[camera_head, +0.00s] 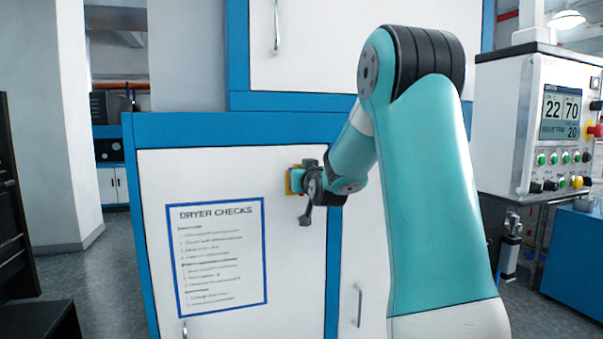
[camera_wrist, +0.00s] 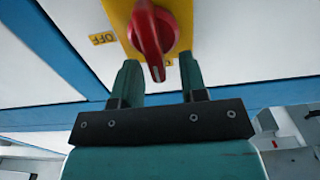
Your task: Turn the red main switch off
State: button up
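The red main switch (camera_wrist: 152,30) is a rotary knob on a yellow plate (camera_wrist: 184,14) in the wrist view. Its handle points down the picture, toward the gripper, and the lower end lies between the fingers in the picture. An OFF label (camera_wrist: 103,38) sits left of the plate; another label below the knob is mostly hidden. My gripper (camera_wrist: 158,59) is open, one green finger on each side of the handle, with gaps visible on both sides. In the head view the yellow plate (camera_head: 295,181) shows at the cabinet front, and my gripper (camera_head: 308,184) hides the knob.
The white cabinet (camera_head: 230,170) with blue frame carries a DRYER CHECKS sheet (camera_head: 217,256) below left of the switch. A control panel (camera_head: 562,115) with buttons and a display stands at the right. Cabinet handles (camera_head: 359,305) project nearby. Floor is open at the left.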

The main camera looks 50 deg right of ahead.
grip_shut()
jog(key=shift+s+d+f+m+b, duration=0.25)
jog(key=shift+d+f+m+b, duration=0.2)
jog(key=shift+m+b, duration=2.2)
jog(key=shift+s+d+f+m+b, duration=0.25)
jog(key=shift+f+m+b, duration=0.25)
jog(key=shift+m+b, duration=2.2)
jog(key=shift+s+d+f+m+b, duration=0.2)
jog(key=shift+d+f+m+b, duration=0.25)
jog(key=shift+m+b, duration=2.2)
jog(key=shift+m+p, duration=0.95)
jog(key=shift+m, duration=0.05)
